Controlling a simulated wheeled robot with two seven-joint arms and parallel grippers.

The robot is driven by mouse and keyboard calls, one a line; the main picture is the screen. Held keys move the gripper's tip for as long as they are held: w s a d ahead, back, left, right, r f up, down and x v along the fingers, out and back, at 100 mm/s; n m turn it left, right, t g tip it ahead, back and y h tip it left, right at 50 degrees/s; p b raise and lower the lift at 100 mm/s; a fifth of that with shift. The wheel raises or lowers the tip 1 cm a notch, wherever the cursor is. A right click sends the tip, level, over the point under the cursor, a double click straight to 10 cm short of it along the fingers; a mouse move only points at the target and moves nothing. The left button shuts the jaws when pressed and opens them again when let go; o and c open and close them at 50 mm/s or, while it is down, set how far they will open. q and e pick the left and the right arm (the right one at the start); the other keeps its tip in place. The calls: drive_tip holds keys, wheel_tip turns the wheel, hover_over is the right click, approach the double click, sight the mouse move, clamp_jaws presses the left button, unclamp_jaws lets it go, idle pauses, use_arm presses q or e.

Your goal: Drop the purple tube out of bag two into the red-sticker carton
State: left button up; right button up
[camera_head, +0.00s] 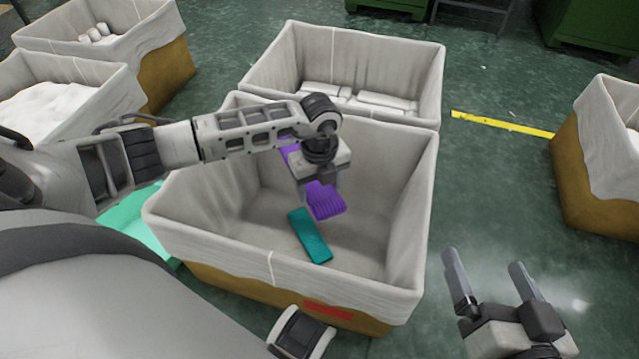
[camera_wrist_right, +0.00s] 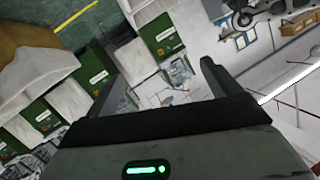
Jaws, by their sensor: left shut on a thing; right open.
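The purple tube (camera_head: 325,201) is in the head view, held by my left gripper (camera_head: 318,185), which is shut on it. Tube and gripper are over the inside of the carton with the red sticker (camera_head: 328,310). This carton (camera_head: 210,262) has a pale liner and a brown lower wall. A teal tube (camera_head: 310,236) lies on its floor, just below the purple one. My left gripper hides the middle of the purple tube. My right gripper (camera_head: 488,285) is open and empty, to the right of the carton. Its open fingers also show in the right wrist view (camera_wrist_right: 168,85). I cannot identify bag two.
Another lined carton (camera_head: 430,75) with white packs stands directly behind. Two more cartons (camera_head: 165,60) (camera_head: 60,70) with white contents are at upper left, and one (camera_head: 590,170) at the right edge. A yellow floor line (camera_head: 500,124) crosses open green floor.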

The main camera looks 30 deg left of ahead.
use_arm(q)
drive_tip(key=shift+f+b, duration=0.35)
drive_tip(key=shift+f, duration=0.35)
use_arm(e)
drive_tip(key=shift+a+r+m+y, duration=0.25)
drive_tip(key=shift+m+y, duration=0.05)
use_arm(q)
drive_tip(key=o, duration=1)
drive_tip(key=shift+o, duration=0.2)
wheel_tip(320, 180, up, 4)
drive_tip(key=shift+r+p, duration=0.25)
drive_tip(key=shift+p, duration=0.75)
wheel_tip(320, 180, up, 12)
drive_tip(key=p, duration=0.3)
drive_tip(key=shift+f, duration=0.25)
use_arm(e)
drive_tip(key=shift+s+d+f+n+g+h, duration=0.1)
drive_tip(key=shift+d+f+n+g+h, duration=0.25)
drive_tip(key=shift+d+f+h, duration=0.2)
drive_tip(key=shift+d+f+n+g+h, duration=0.25)
drive_tip(key=shift+d+f+g+h, duration=0.15)
drive_tip(key=shift+f, duration=0.2)
drive_tip(key=shift+a, duration=0.1)
